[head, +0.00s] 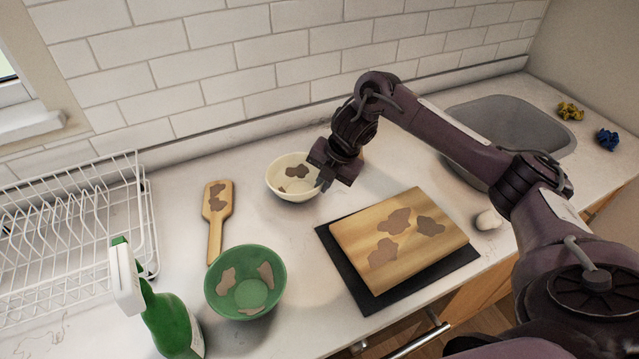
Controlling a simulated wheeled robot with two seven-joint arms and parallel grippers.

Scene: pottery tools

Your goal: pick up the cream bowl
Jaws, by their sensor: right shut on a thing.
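The cream bowl (290,186) stands upright on the counter near the back wall, with brown patches inside it. My right gripper (323,182) is at the bowl's right rim and is shut on it. The gripper body hides part of that rim, and I cannot see the fingertips clearly. The bowl looks to be at counter level; I cannot tell whether it is lifted. My left gripper is not in view.
A green bowl (247,281), a wooden paddle (216,205) and a green spray bottle (170,318) stand left. A wooden board (400,239) lies on a dark mat (349,277). A white dish rack (75,225) is far left; a sink (515,135) is behind my right arm.

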